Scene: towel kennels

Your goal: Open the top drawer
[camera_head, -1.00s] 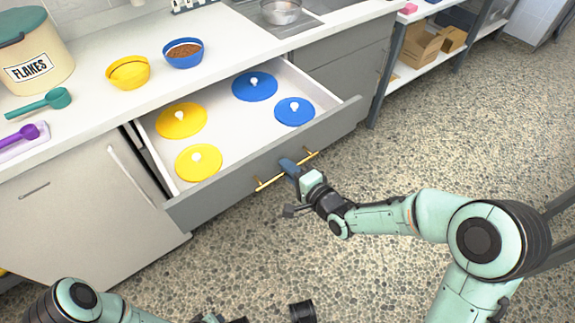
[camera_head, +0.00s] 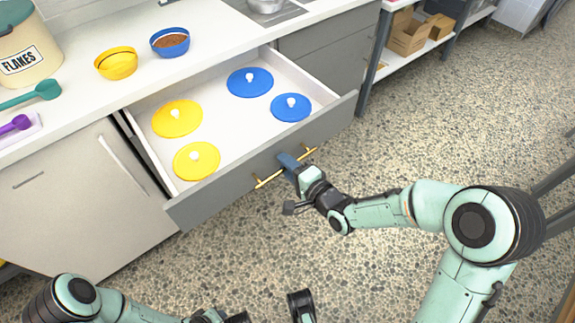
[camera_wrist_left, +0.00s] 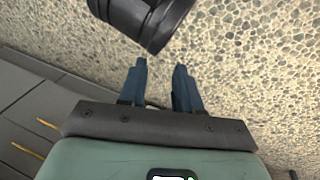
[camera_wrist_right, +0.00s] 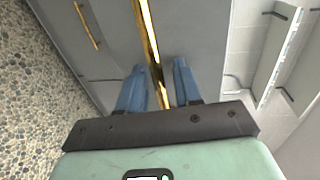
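The top drawer (camera_head: 215,197) is a grey-fronted drawer, pulled out from under the white counter. Its inside is white and holds two yellow lids (camera_head: 177,118) and two blue lids (camera_head: 250,82) with white knobs. The gold bar handle (camera_head: 264,182) is on its front. My right gripper (camera_head: 287,163) is at this handle. In the right wrist view the handle (camera_wrist_right: 148,30) runs between its two blue fingers (camera_wrist_right: 157,82), which stand apart with a gap showing. My left gripper (camera_wrist_left: 160,80) is open and empty above the floor, partly cut off in the head view.
On the counter (camera_head: 75,97) stand a yellow bowl (camera_head: 116,64), a blue bowl (camera_head: 169,43) of brown food, a FLAKES canister (camera_head: 28,50) and scoops. A shelf with cardboard boxes (camera_head: 407,36) is at upper right. Pebbled floor (camera_head: 420,130) before the drawer is open.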

